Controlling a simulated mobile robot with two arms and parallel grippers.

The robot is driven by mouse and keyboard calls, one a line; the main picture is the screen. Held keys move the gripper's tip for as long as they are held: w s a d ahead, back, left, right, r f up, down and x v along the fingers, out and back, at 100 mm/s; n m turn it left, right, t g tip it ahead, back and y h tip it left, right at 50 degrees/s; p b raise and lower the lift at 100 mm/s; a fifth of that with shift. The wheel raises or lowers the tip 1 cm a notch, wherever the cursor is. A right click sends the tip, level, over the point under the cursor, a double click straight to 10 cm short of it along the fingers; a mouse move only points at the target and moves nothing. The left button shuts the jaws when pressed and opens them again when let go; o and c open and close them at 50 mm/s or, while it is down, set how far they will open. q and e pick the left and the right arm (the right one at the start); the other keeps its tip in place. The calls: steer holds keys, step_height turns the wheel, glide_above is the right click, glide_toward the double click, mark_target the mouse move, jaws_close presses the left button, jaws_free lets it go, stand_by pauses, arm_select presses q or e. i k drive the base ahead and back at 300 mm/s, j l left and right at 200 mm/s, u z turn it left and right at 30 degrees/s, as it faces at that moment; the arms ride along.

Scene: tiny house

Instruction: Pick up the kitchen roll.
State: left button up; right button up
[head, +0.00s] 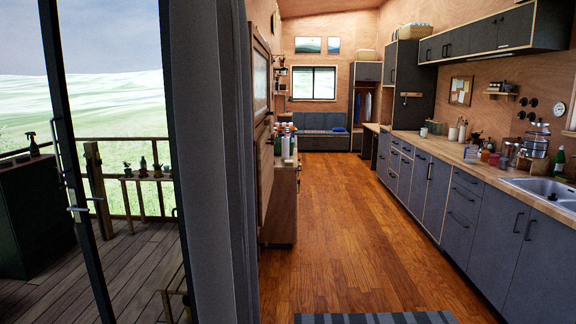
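I cannot make out a kitchen roll for certain. A group of bottles and upright items (285,142) stands on a wooden cabinet (282,195) left of the aisle. One of them is whitish, but it is too small to tell what it is. Neither of my grippers shows in the head view.
A long wooden counter (456,150) over dark cabinets runs along the right wall, with a sink (545,190) and several small items. The wooden floor (345,235) between is clear. A striped rug (375,318) lies in front. A grey wall edge (210,160) stands close at left, beside a deck.

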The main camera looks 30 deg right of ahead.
mark_target(286, 140)
steer(key=i+l+z, duration=0.65)
steer(key=i, duration=0.25)
steer(key=i+l+z, duration=0.3)
steer(key=i, duration=0.15)
steer(key=i+z, duration=0.35)
steer(key=i, duration=0.15)
steer(key=i+u, duration=0.15)
steer(key=i, duration=0.35)
steer(key=i+l+u, duration=0.15)
steer(key=i, duration=0.35)
steer(key=i+l+u, duration=0.1)
steer(key=i, duration=0.4)
steer(key=i+l+u, duration=0.15)
steer(key=i, duration=0.35)
steer(key=i+l+u, duration=0.2)
steer(key=u, duration=0.2)
